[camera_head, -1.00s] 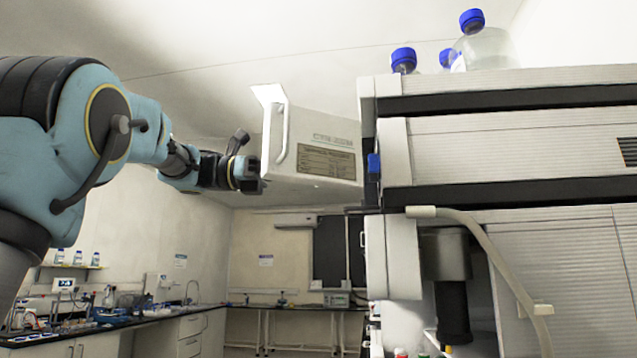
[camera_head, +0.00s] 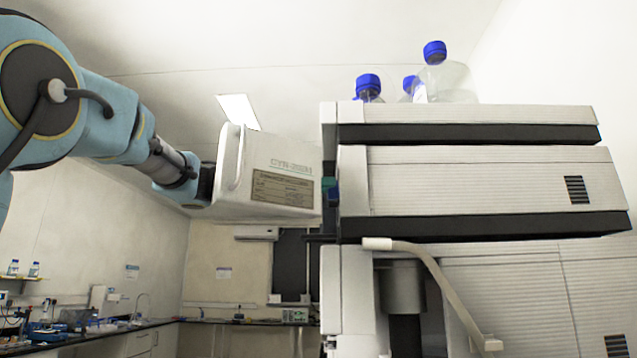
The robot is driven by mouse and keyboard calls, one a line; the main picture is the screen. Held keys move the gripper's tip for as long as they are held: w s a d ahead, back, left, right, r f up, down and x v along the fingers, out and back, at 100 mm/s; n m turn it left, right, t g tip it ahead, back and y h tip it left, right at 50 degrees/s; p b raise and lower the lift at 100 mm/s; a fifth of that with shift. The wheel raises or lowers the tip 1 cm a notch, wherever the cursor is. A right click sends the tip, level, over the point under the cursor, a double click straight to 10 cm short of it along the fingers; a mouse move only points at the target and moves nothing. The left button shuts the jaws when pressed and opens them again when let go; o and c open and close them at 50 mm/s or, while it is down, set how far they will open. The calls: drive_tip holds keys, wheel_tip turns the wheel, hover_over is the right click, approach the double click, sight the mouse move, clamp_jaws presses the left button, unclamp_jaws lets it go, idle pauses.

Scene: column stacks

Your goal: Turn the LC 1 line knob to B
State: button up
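The instrument stack (camera_head: 480,180) stands on the right, with light ribbed panels and dark gaps between its modules. A white panel or door with a handle and a label plate (camera_head: 270,175) juts out from the stack's left side. Small blue and green parts (camera_head: 331,190) show at the edge between that panel and the stack; I cannot tell whether either is the LC 1 line knob. No readable LC 1 or B marking shows. My arm reaches in from the left, and its end (camera_head: 205,187) is behind or beside the white panel. The fingertips are hidden.
Several blue-capped bottles (camera_head: 435,75) stand on top of the stack. A lab bench (camera_head: 100,338) with glassware runs along the far left wall. The space between bench and stack looks open.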

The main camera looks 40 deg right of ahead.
clamp_jaws()
drive_tip(key=shift+f+m+b, duration=0.1)
drive_tip(key=shift+m+b, duration=0.25)
drive_tip(key=shift+m, duration=0.05)
idle(0.4)
drive_tip(key=m+b, duration=0.2)
drive_tip(key=m, duration=0.1)
drive_tip(key=shift+a+f, duration=0.1)
drive_tip(key=m+b, duration=0.1)
drive_tip(key=m, duration=0.1)
drive_tip(key=m+b, duration=0.2)
drive_tip(key=shift+s+a+f, duration=0.1)
drive_tip(key=shift+s+f, duration=0.05)
drive_tip(key=shift+s, duration=0.05)
drive_tip(key=m+b, duration=0.4)
drive_tip(key=m, duration=0.2)
drive_tip(key=shift+f, duration=0.15)
drive_tip(key=m+b, duration=0.2)
drive_tip(key=m, duration=0.2)
drive_tip(key=shift+s+b, duration=0.1)
drive_tip(key=shift+b, duration=0.3)
